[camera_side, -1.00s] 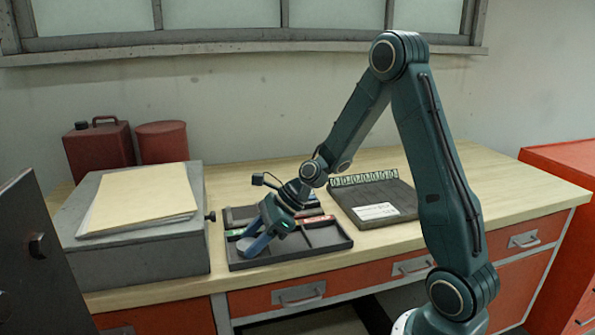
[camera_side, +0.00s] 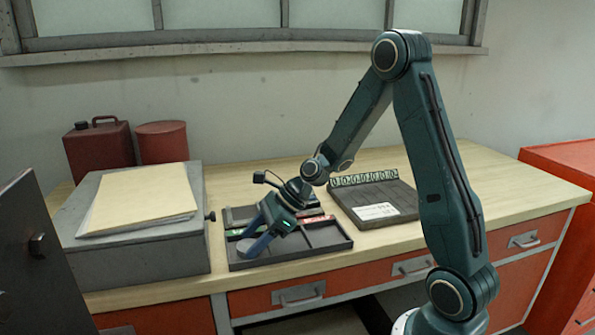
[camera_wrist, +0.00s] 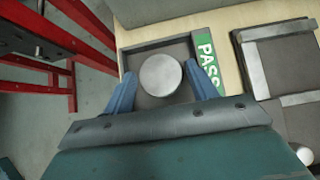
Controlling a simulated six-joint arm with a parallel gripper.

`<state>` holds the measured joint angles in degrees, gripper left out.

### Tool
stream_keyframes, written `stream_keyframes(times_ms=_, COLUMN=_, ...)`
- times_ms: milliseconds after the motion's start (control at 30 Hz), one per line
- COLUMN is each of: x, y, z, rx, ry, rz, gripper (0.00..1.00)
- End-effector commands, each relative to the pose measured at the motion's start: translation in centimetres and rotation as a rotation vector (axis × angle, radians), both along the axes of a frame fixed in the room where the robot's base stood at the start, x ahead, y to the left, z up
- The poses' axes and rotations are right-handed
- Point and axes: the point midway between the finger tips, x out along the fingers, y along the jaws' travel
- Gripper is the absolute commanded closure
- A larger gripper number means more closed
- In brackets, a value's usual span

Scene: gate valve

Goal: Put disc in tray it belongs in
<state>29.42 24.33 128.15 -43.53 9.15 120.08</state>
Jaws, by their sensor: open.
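The disc (camera_wrist: 160,74) is a round, silver-grey piece. In the wrist view it lies flat in a dark tray compartment beside a green label (camera_wrist: 207,62) reading PASS. My gripper (camera_wrist: 163,84) is open, with one blue finger to each side of the disc and gaps between them and it. In the side view my gripper (camera_side: 256,244) points down at the left front compartment of the dark divided tray (camera_side: 330,243). A red label (camera_side: 313,219) marks a compartment farther right.
A grey block (camera_side: 140,248) with papers (camera_side: 140,195) stands left of the tray. Bare bench (camera_side: 470,190) lies to the right.

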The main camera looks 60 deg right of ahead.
Motion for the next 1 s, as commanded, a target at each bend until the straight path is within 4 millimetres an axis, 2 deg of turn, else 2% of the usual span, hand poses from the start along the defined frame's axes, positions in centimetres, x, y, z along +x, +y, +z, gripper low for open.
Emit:
stream_keyframes(times_ms=700, x=-5.0, y=-5.1, z=7.1, rx=-0.001, ry=-0.002, rz=-0.004, gripper=0.42)
stream_keyframes(times_ms=1000, x=-5.8, y=-5.8, z=8.2, rx=-0.001, ry=0.001, rz=0.000, gripper=0.42)
